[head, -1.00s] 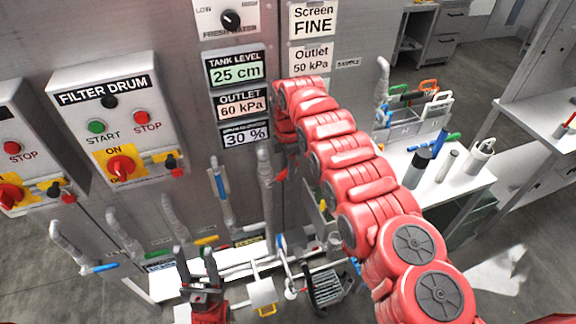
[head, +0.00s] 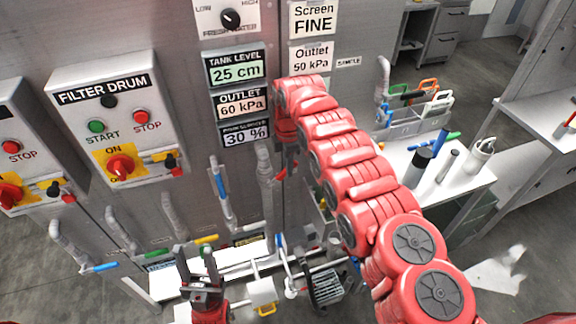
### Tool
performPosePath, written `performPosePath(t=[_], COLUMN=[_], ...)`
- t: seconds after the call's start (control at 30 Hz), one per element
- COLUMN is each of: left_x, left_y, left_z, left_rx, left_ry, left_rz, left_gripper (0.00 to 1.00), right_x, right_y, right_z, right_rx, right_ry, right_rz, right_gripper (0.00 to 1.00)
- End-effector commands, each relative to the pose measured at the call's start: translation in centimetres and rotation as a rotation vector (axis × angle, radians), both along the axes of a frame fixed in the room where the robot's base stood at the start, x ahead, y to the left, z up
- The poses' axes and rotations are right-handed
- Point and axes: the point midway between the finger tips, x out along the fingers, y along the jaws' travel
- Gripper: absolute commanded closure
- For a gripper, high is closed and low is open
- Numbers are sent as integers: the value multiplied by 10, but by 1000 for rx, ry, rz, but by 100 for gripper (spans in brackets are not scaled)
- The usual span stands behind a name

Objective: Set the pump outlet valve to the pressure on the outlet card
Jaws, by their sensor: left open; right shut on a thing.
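The outlet card (head: 312,60) on the panel reads "Outlet 50 kPa". The outlet display (head: 241,104) to its left reads 60 kPa. My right arm reaches across the panel and its wrist bends down below the cards. My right gripper (head: 284,168) is mostly hidden under the wrist, beside a grey pipe. It is shut on a red handle (head: 289,171), which seems to be the outlet valve's; only a small part shows. My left gripper (head: 196,256) is open and empty at the bottom, fingers up, in front of the white shelf.
A tank level display (head: 235,69) reads 25 cm, and a lower one (head: 245,133) reads 30 %. Pipes with blue, green and yellow handles line the lower panel. The filter drum box (head: 118,120) is left. A white bench (head: 455,185) with bottles stands right.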

Motion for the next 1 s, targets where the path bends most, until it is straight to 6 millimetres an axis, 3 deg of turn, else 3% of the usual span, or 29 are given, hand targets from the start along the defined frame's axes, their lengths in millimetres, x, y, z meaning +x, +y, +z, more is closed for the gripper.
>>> performPosePath(t=[0.7,1.0], left_x=[0,0], left_y=[0,0], left_z=[-2,-51], left_rx=[0,0], left_ry=[0,0], left_rz=[0,0], left_gripper=[50,50], right_x=[1,-3], right_y=[1,17], right_z=[1,1], right_rx=[-1,-153], right_ry=[-4,-58], right_rz=[1,9], right_gripper=[100,100])
